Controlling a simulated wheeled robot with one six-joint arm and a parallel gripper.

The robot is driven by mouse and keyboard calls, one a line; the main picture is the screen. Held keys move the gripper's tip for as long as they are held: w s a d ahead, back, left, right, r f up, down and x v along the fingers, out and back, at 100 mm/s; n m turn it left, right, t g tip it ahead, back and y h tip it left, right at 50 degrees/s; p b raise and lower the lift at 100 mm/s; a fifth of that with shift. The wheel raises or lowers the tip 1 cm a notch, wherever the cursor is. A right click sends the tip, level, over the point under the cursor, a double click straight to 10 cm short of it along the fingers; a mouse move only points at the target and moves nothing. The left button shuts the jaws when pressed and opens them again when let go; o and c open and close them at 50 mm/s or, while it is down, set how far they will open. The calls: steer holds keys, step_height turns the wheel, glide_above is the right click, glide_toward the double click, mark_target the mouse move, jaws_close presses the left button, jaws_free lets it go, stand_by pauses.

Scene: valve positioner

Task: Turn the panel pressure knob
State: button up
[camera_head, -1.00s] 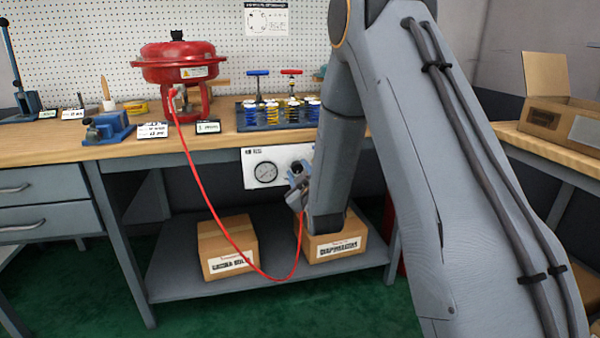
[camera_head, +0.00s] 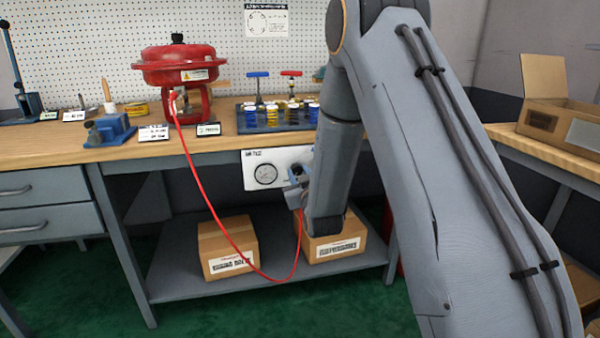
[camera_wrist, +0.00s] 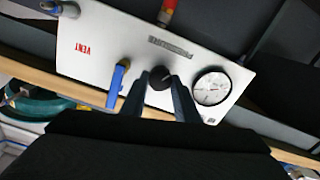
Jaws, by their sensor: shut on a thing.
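The white pressure panel (camera_head: 252,182) hangs under the front edge of the workbench. In the wrist view the panel (camera_wrist: 110,40) fills the middle, seen tilted. The black pressure knob (camera_wrist: 160,77) sits on it between the fingertips of my gripper (camera_wrist: 160,88). The fingers are shut on the knob, one on each side. A round gauge (camera_wrist: 212,87) is to the right of the knob, and it also shows in the head view (camera_head: 265,173). In the head view my gripper (camera_head: 300,175) is at the panel's right part, and my arm hides the knob.
A blue lever (camera_wrist: 117,84) stands close left of my gripper, near the red VENT label. A red hose (camera_head: 240,245) runs from the red actuator (camera_head: 180,65) down and up to the panel. Cardboard boxes (camera_head: 228,245) sit on the shelf below.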

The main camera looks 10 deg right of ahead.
steer(key=m+p, duration=0.1)
steer(key=m, duration=0.6)
steer(key=shift+p, duration=0.35)
steer(key=m+p, duration=0.1)
steer(key=m, duration=0.5)
steer(key=shift+d+m, duration=0.1)
steer(key=shift+m, duration=0.3)
steer(key=m+p, duration=0.1)
steer(key=m, duration=0.3)
steer(key=shift+f+m+p, duration=0.1)
steer(key=shift+m+p, duration=0.45)
steer(key=shift+m, duration=2.25)
steer(key=o, duration=1)
steer(key=shift+o, duration=0.2)
